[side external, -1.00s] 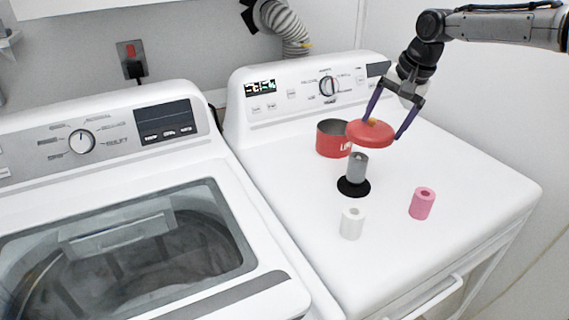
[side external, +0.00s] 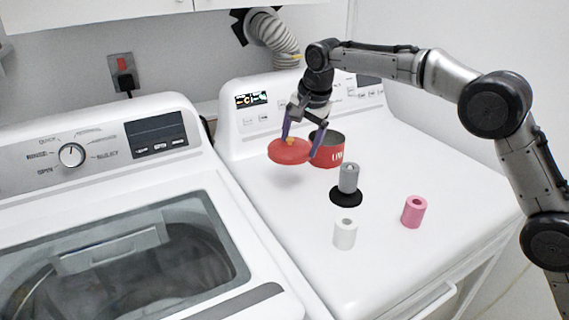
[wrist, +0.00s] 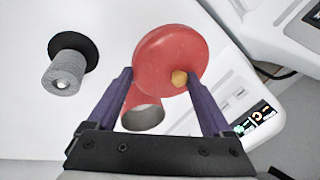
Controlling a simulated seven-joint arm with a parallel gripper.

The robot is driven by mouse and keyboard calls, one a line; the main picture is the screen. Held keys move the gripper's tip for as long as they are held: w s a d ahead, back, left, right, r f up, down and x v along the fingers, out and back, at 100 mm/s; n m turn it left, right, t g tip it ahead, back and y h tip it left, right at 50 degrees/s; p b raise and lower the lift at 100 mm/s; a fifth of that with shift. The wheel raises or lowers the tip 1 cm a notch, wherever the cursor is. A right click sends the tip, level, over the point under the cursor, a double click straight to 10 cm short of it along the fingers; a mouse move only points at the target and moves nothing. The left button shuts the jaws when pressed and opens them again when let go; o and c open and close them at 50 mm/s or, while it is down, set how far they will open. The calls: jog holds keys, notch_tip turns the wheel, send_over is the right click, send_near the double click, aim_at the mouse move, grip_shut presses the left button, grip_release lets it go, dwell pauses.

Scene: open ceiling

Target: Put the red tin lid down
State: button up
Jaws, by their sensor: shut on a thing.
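The red tin lid (side external: 289,151) is a round red disc with a small yellow-orange knob. My gripper (side external: 303,147) is shut on it and holds it above the white dryer top, just left of the red tin (side external: 328,150). In the wrist view the lid (wrist: 165,58) sits between the purple fingers of my gripper (wrist: 165,88). The red tin (wrist: 143,108) stands open, partly hidden by the lid and a finger.
A grey spool (side external: 348,178) stands on a black disc (side external: 345,200). A white roll (side external: 345,234) and a pink roll (side external: 413,212) stand nearer the front. The dryer's control panel (side external: 262,112) rises behind. The dryer top left of the rolls is clear.

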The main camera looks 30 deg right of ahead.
jog(key=w+f, duration=0.1)
jog(key=f, duration=0.1)
jog(key=w+f, duration=0.2)
jog(key=w+a+f, duration=0.1)
jog(key=w+f, duration=0.1)
jog(key=shift+w, duration=0.15)
jog(key=shift+f, duration=1.55)
jog(key=shift+f, duration=0.1)
